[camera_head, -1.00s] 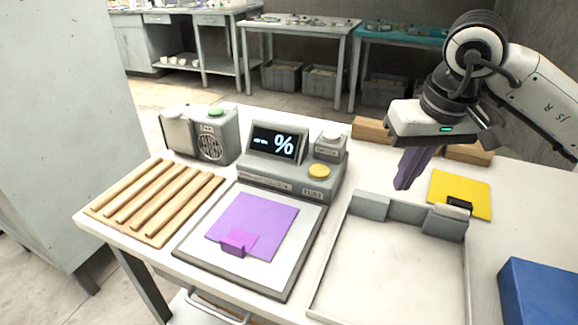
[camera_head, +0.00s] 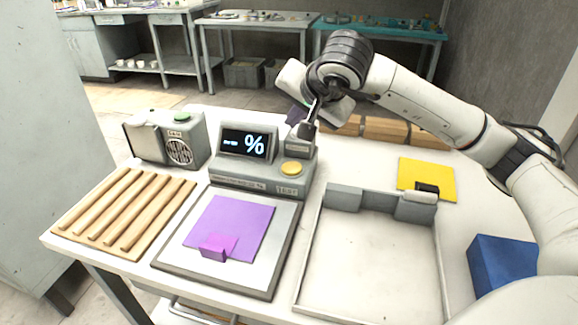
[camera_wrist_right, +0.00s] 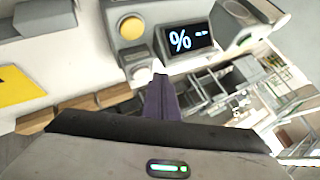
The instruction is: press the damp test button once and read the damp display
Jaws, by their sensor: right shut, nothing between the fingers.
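The grey tester has a tilted dark display (camera_head: 244,143) showing dashes and a large "%", with no number I can read. A round yellow button (camera_head: 292,168) sits above a "TEST" label, uncovered; it also shows in the wrist view (camera_wrist_right: 131,27). A purple sheet with a magenta tab (camera_head: 232,228) lies on the pad in front. My right gripper (camera_head: 297,114) is shut and empty, its purple fingers partly hidden at the small box behind the yellow button. In the wrist view its fingertips (camera_wrist_right: 158,74) are beside that box; contact is unclear. My left gripper is out of view.
A grey device with a green button (camera_head: 182,117) and a slatted wooden rack (camera_head: 122,213) stand left. An open-front tray (camera_head: 370,255), a yellow sheet (camera_head: 428,177) and a blue block (camera_head: 503,262) lie right. Wooden blocks (camera_head: 386,130) line the back.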

